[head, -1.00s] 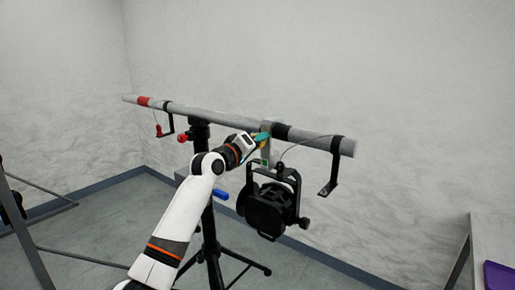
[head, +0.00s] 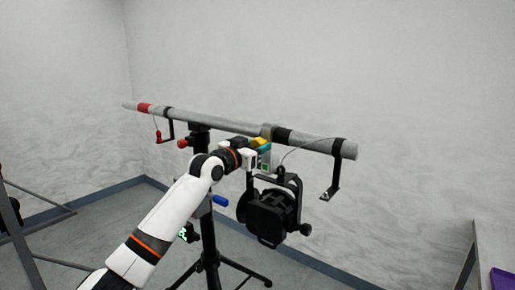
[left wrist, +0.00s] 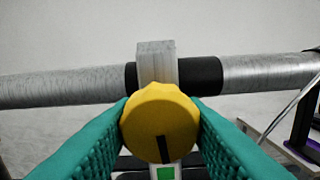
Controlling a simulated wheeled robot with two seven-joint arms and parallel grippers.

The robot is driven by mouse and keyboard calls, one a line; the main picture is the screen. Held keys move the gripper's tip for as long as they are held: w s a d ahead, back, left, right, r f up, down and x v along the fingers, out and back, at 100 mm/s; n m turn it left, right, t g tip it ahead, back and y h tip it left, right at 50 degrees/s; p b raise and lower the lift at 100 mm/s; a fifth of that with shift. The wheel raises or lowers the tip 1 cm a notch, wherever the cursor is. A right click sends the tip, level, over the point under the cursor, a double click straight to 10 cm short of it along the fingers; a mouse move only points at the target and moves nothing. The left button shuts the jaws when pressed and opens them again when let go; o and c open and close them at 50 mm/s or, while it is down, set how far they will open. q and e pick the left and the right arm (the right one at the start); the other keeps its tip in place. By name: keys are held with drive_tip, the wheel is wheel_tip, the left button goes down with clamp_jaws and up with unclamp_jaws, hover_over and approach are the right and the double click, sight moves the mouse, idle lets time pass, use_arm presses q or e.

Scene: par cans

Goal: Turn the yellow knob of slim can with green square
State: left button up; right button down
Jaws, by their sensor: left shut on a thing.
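The slim can (head: 272,208) is black and hangs under the grey bar from a clamp (head: 266,132). A green square (head: 265,167) marks its hanger, and it also shows in the left wrist view (left wrist: 166,174) just below the knob. The yellow knob (left wrist: 160,122) is round and scalloped, with a black line pointing down. My left gripper (left wrist: 160,130) has a green pad on each side of the knob and is shut on it. In the head view my left gripper (head: 258,149) is at the clamp, and the knob is mostly hidden there. My right gripper is not in view.
The grey bar (head: 220,124) runs across a black stand (head: 208,235) with a red knob and a blue handle (head: 220,200). An empty black hook (head: 331,185) hangs at its right end. A table with a purple thing (head: 503,281) stands at the lower right.

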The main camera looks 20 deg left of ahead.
use_arm(q)
drive_tip(key=m, duration=0.3)
drive_tip(key=shift+m+p, duration=0.35)
drive_tip(key=shift+m, duration=0.05)
drive_tip(key=m+p, duration=0.1)
drive_tip(key=m, duration=0.2)
drive_tip(key=shift+a+m+p, duration=0.1)
drive_tip(key=shift+m+p, duration=0.2)
drive_tip(key=m+p, duration=0.4)
drive_tip(key=m, duration=0.1)
drive_tip(key=shift+r+m, duration=0.15)
drive_tip(key=shift+m, duration=0.15)
drive_tip(key=m+p, duration=0.4)
drive_tip(key=m, duration=0.1)
drive_tip(key=m+p, duration=0.1)
drive_tip(key=m, duration=0.3)
drive_tip(key=shift+p, duration=0.3)
drive_tip(key=m+p, duration=0.1)
drive_tip(key=m, duration=0.2)
drive_tip(key=shift+m, duration=0.3)
drive_tip(key=m+p, duration=0.1)
drive_tip(key=m, duration=0.3)
drive_tip(key=shift+m+p, duration=0.8)
drive_tip(key=shift+m, duration=1.4)
